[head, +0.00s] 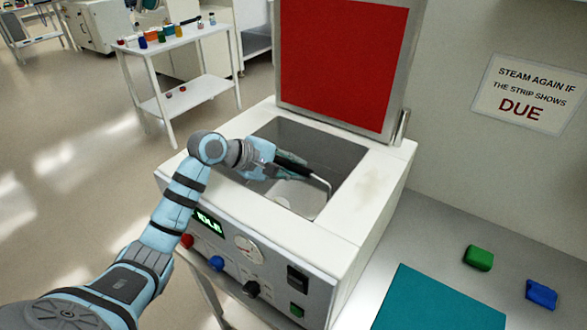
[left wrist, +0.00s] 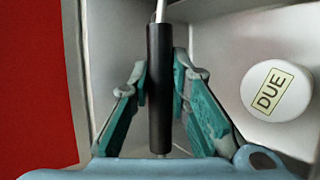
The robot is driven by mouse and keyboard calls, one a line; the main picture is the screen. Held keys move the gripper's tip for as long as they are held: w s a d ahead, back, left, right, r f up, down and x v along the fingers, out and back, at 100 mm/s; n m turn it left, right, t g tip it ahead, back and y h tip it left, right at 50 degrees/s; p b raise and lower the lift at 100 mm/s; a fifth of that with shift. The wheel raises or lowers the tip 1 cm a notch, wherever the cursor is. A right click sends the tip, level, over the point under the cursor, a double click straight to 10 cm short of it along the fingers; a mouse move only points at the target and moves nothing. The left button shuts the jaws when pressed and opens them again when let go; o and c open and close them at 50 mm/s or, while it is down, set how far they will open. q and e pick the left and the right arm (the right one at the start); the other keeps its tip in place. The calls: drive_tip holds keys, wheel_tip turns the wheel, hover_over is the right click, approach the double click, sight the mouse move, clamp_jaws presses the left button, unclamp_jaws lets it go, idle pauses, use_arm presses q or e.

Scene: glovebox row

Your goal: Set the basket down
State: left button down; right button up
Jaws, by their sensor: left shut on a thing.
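My left gripper (head: 292,163) reaches into the open chamber of the white steam machine (head: 385,170). Its teal fingers are shut on the basket's black handle (left wrist: 160,95), which stands between them in the left wrist view. A pale rod runs on from the handle, and in the head view this rod (head: 329,188) bends down into the chamber. The rest of the basket cannot be made out, so I cannot tell whether it touches the chamber floor. A round white lid marked DUE (left wrist: 276,91) is at the right in the left wrist view. My right gripper is not in view.
The red-faced machine lid (head: 340,60) stands open behind the chamber. At right, a bench holds a teal mat (head: 440,305), a green block (head: 478,257) and a blue block (head: 541,294). A DUE sign (head: 530,95) hangs on the wall.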

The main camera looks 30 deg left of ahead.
use_arm(q)
drive_tip(key=shift+r, duration=0.1)
drive_tip(key=c, duration=1.5)
unclamp_jaws()
drive_tip(key=v, duration=1.2)
drive_tip(key=shift+s+d, duration=0.1)
